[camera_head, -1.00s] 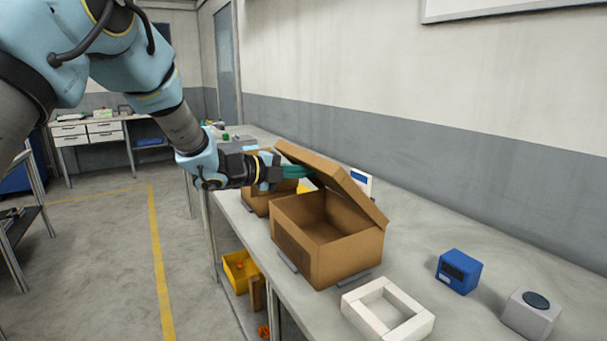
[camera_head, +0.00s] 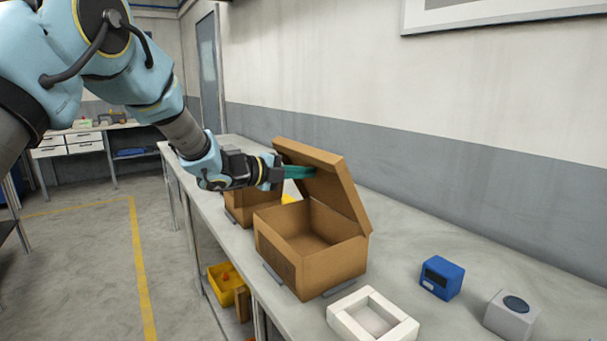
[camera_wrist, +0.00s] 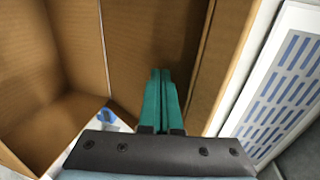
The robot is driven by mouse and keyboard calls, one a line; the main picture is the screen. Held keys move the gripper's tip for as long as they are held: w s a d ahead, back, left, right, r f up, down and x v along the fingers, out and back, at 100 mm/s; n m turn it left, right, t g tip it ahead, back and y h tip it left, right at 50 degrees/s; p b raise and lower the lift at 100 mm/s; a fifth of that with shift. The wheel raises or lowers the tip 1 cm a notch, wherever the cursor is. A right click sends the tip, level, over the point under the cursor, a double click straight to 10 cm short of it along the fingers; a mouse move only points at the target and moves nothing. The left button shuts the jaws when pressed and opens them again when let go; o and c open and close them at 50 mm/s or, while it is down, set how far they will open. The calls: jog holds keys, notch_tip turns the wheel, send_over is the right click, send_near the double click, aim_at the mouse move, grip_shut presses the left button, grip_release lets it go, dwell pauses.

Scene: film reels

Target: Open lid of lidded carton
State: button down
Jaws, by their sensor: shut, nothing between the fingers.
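The lidded carton (camera_head: 325,267) is a brown cardboard box on the bench, with its lid (camera_head: 325,178) tilted up and back and its inside visible and empty where I can see. My gripper (camera_head: 312,172) has its green fingers against or very near the inner face of the lid, towards its far end. The fingers are shut together with nothing between them. In the wrist view the closed green fingers (camera_wrist: 163,100) lie in front of brown cardboard; I cannot tell there whether they touch it.
A second brown carton (camera_head: 238,207) stands behind the first. A white square frame (camera_head: 345,321), a blue box (camera_head: 441,278) and a grey block with a dark round top (camera_head: 511,314) sit at the front right. A wall runs behind the bench (camera_head: 430,235).

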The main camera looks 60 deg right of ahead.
aim_at(321, 176)
jog(key=shift+s+d+r, duration=0.1)
jog(key=shift+s+d, duration=0.2)
jog(key=shift+d, duration=0.45)
jog(key=shift+s+d+r, duration=0.1)
jog(key=shift+s+d, duration=0.2)
jog(key=shift+d, duration=0.45)
jog(key=shift+s+d+r, duration=0.1)
jog(key=shift+s+d, duration=0.2)
jog(key=shift+d, duration=0.55)
jog(key=shift+x, duration=2.2)
jog(key=f+b+v, duration=0.2)
jog(key=b+v, duration=0.2)
jog(key=v, duration=0.9)
jog(key=shift+f+b, duration=0.25)
jog(key=shift+b, duration=0.15)
jog(key=shift+w, duration=0.1)
